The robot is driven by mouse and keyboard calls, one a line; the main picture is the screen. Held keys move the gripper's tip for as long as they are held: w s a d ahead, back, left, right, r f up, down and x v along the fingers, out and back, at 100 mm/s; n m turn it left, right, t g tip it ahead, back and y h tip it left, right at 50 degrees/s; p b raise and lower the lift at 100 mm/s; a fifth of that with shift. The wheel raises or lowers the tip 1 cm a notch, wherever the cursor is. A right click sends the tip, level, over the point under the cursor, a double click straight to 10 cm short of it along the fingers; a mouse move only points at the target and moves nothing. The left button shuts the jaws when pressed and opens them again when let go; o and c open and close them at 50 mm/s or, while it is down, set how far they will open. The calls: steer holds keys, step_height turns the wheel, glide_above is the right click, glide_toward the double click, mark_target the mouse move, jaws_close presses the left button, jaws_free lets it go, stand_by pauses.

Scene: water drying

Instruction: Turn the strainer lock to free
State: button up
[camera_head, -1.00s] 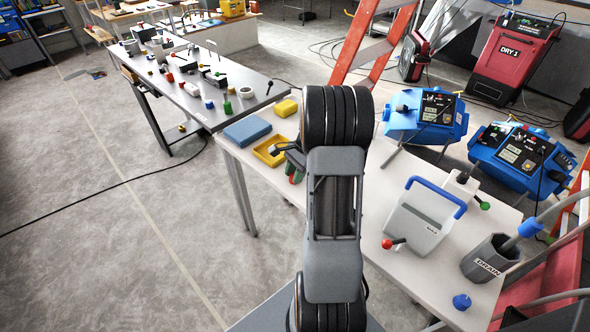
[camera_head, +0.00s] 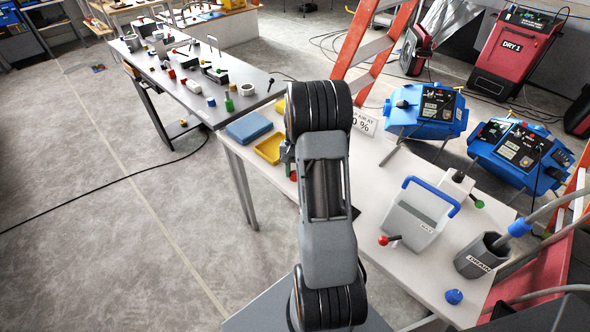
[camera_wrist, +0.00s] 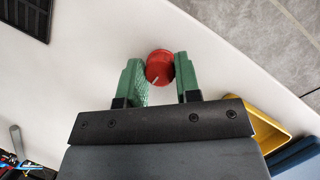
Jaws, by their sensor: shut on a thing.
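A round red knob (camera_wrist: 159,67) with a short white line on its face shows in the wrist view, over the pale table top. My gripper (camera_wrist: 158,75) has green fingers, one on each side of the knob, and is shut on it. No label on or by the knob can be read. In the head view my arm hides most of the gripper, and only a bit of red (camera_head: 293,176) shows at the arm's left edge.
A yellow tray (camera_head: 268,149) and a blue case (camera_head: 248,127) lie left of my arm. A grey-white box (camera_head: 414,217) with a blue handle and red-tipped lever, a grey drain cup (camera_head: 480,257) and a blue knob (camera_head: 453,296) stand to the right. A dark grille (camera_wrist: 27,15) lies at the wrist view's upper left.

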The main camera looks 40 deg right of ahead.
steer(key=shift+n+h, duration=0.3)
steer(key=shift+n, duration=0.4)
steer(key=o, duration=0.9)
steer(key=v, duration=1.4)
steer(key=shift+w+f, duration=0.1)
